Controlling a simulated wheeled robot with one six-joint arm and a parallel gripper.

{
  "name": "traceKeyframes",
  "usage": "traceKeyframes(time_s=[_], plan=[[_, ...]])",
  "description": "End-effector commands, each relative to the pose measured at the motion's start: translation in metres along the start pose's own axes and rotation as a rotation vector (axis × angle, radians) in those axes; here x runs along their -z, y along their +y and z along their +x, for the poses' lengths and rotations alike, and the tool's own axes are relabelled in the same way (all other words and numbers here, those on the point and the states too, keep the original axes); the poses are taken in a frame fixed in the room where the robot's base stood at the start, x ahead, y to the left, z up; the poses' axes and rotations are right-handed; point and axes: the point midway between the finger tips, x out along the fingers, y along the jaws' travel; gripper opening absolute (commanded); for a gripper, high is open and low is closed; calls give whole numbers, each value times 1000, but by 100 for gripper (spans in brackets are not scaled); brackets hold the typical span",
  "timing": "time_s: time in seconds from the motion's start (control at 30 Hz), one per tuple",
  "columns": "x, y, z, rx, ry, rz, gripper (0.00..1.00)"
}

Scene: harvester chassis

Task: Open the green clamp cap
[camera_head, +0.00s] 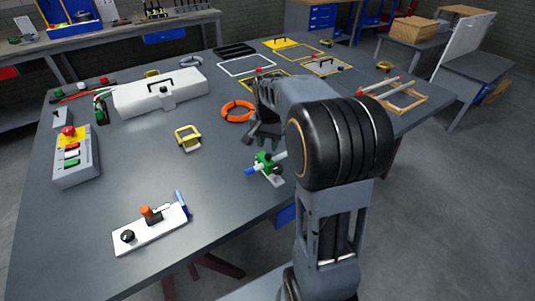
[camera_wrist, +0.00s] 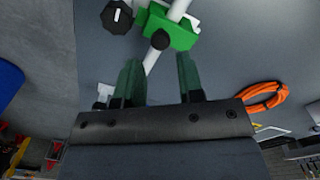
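The green clamp (camera_head: 264,161) stands near the table's front edge, with a blue end on its left and a grey base plate. In the wrist view the green clamp part (camera_wrist: 182,34) lies beyond the fingertips, with a pale rod through it and a black knob (camera_wrist: 117,17) at its left. A dark round knob sits on its near side. My gripper (camera_wrist: 158,68) is open, its two fingers apart with nothing held between them. In the head view my gripper (camera_head: 258,138) is just above and behind the clamp. My arm hides part of the clamp's right side.
An orange ring (camera_head: 238,111) lies behind the gripper. A yellow-framed block (camera_head: 188,138) stands to the left, and a white fixture with a black knob (camera_head: 150,230) lies at front left. A button box (camera_head: 75,157) stands far left. The table between them is clear.

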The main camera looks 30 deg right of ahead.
Motion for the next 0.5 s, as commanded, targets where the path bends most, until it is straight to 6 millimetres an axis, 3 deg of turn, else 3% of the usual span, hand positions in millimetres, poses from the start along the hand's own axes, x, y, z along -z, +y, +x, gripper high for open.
traceKeyframes(time_s=[0.2,0.5], plan=[[0,0,31,-1,-2,0,35],[0,0,47,0,1,-1,35]])
